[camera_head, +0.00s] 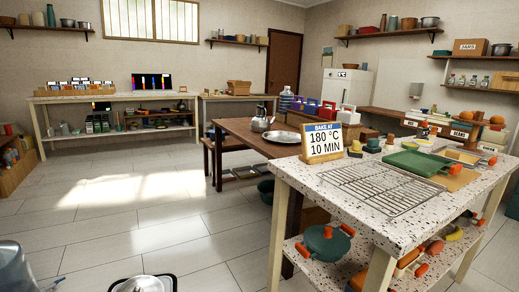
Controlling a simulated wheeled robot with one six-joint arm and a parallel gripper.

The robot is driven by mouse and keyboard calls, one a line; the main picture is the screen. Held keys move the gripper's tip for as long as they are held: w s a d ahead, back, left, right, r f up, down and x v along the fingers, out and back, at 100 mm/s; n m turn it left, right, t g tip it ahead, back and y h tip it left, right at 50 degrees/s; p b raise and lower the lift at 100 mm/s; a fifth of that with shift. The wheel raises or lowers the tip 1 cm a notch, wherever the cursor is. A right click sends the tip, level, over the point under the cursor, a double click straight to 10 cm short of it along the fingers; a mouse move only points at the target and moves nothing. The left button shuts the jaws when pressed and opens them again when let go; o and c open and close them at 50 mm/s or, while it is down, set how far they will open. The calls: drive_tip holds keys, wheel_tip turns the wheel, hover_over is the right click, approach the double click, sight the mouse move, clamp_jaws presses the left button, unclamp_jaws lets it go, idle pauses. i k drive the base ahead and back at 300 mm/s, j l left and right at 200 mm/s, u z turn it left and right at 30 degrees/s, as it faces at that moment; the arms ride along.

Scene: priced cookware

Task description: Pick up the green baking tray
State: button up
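The green baking tray (415,161) lies flat on the speckled worktop of the table (330,195) at the right. It has a raised rim, and an orange-red piece shows at its right end. It seems to rest partly on a brown board (455,180). A wire cooling rack (382,188) lies in front of it on the same worktop. My gripper is not to be seen in this view, so its state does not show.
A sign reading "BAKE AT 180 °C 10 MIN" (321,142) stands at the worktop's back left corner. Small pots and scales (462,131) stand behind the tray. A green pot (325,241) sits on the lower shelf. The tiled floor at left is largely clear.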

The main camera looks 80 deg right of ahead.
sight(423, 164)
drive_tip(key=z, duration=3.5)
drive_tip(key=i+l, duration=0.25)
drive_tip(key=i, duration=0.2)
drive_tip(key=i+l, duration=0.25)
drive_tip(key=i, duration=0.2)
drive_tip(key=i+l, duration=0.25)
drive_tip(key=i, duration=0.2)
drive_tip(key=l+z, duration=0.05)
